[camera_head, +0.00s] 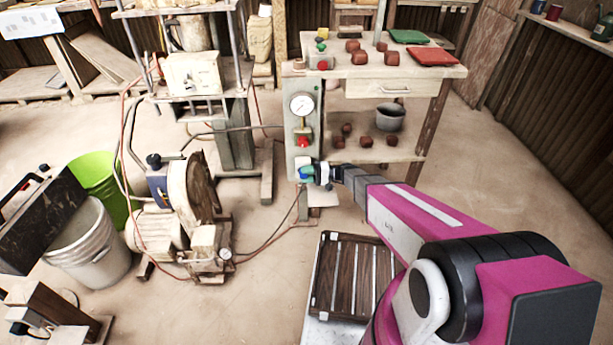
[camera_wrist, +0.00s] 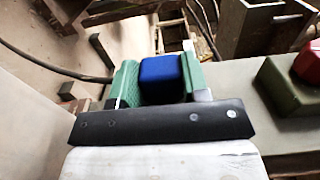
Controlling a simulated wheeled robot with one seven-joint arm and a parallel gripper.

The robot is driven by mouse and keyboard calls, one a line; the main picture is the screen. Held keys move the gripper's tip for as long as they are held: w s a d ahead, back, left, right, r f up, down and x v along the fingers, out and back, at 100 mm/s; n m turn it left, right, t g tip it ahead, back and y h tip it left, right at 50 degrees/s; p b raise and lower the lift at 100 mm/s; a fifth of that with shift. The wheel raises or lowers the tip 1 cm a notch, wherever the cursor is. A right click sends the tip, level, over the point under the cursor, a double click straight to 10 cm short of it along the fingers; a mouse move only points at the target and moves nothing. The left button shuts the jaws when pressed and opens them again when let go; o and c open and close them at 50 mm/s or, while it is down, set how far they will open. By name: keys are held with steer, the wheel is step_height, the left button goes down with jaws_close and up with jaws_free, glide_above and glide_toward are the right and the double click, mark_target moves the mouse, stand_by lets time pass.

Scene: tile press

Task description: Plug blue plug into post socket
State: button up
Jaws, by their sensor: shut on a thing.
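The blue plug (camera_wrist: 161,76) sits between the green fingertips of my gripper (camera_wrist: 160,82), which is shut on it. In the head view my gripper (camera_head: 317,173) is at the lower part of the grey-green post (camera_head: 302,140), and a bit of the blue plug (camera_head: 307,175) shows there. The post socket cannot be made out; my gripper covers that part of the post. Whether the plug is in the socket or only in front of it I cannot tell.
The post carries a gauge (camera_head: 301,104) and a red button (camera_head: 303,142) above my gripper. A workbench (camera_head: 445,72) with red lumps stands right of the post. A machine with a large wheel (camera_head: 193,190) and hoses stands to the left. A slatted crate (camera_head: 345,280) is below my arm.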

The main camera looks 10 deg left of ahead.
steer(key=shift+w, duration=0.15)
steer(key=o, duration=1)
steer(key=v, duration=1.1)
steer(key=s+d+r+m+t+h, duration=0.1)
steer(key=s+d+r+h, duration=0.3)
steer(key=d, duration=0.4)
steer(key=s+d+r+t+h, duration=0.1)
steer(key=s+d+r+h, duration=0.4)
steer(key=s+d+h, duration=0.1)
steer(key=s+d+r+m+t+h, duration=0.1)
steer(key=s+d+r+t+h, duration=0.1)
steer(key=s+d+r+h, duration=0.2)
steer(key=shift+s+d+r+m+h, duration=0.15)
steer(key=shift+d+h, duration=0.45)
steer(key=shift+d, duration=0.45)
steer(key=shift+s+d+m+h, duration=0.1)
steer(key=shift+s+d+h, duration=0.1)
steer(key=shift+d+h, duration=0.65)
steer(key=shift+s+d+r+m+h, duration=0.15)
steer(key=shift+d+h, duration=0.2)
steer(key=shift+d, duration=0.95)
